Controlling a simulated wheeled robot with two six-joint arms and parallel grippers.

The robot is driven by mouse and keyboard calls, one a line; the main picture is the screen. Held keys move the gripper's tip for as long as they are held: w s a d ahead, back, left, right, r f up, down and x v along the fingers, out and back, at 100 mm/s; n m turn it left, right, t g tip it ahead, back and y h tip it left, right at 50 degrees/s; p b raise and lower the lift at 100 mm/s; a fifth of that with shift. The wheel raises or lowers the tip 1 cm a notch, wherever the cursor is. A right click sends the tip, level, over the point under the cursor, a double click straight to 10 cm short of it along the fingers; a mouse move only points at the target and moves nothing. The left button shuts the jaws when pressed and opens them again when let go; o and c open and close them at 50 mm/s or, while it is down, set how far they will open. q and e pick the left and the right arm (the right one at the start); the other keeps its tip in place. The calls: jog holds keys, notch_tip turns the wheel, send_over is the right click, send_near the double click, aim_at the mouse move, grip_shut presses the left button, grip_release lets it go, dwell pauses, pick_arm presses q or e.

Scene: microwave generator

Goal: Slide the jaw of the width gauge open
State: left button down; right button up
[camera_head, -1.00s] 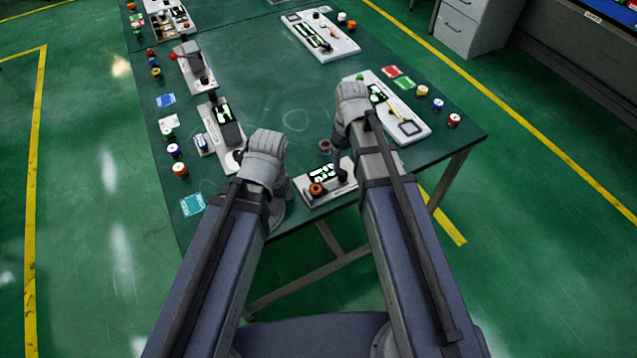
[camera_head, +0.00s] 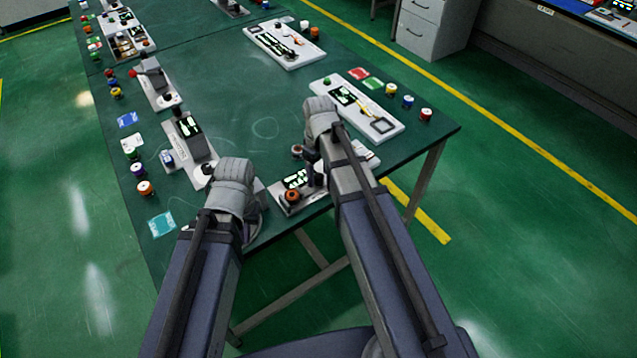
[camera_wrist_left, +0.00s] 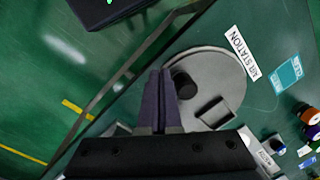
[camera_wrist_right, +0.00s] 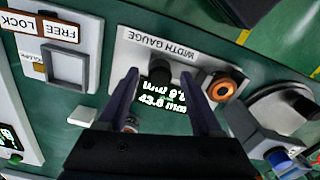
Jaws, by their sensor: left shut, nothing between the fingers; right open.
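The width gauge (camera_head: 279,191) is a small pale panel at the table's front edge, partly behind my right arm. The right wrist view shows its label (camera_wrist_right: 157,45), a lit display (camera_wrist_right: 163,97) reading about 43.6 mm, a dark knob (camera_wrist_right: 160,73) and an orange ring (camera_wrist_right: 221,88). My right gripper (camera_wrist_right: 160,80) is open over the gauge, with its fingers on either side of the knob. I cannot tell whether they touch it. My left gripper (camera_wrist_left: 161,72) is shut and empty above a round grey plate (camera_wrist_left: 222,65) with a black knob (camera_wrist_left: 184,82).
A panel marked FREE and LOCK (camera_wrist_right: 65,55) lies beside the gauge. Other panels (camera_head: 357,108) and coloured spools (camera_head: 407,101) line the table. A teal card (camera_head: 161,224) lies near the left edge. The table's middle (camera_head: 250,115) is clear.

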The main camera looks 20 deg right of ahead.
jog(key=shift+f+b, duration=0.35)
jog(key=shift+f, duration=0.45)
grip_shut()
dwell(0.9)
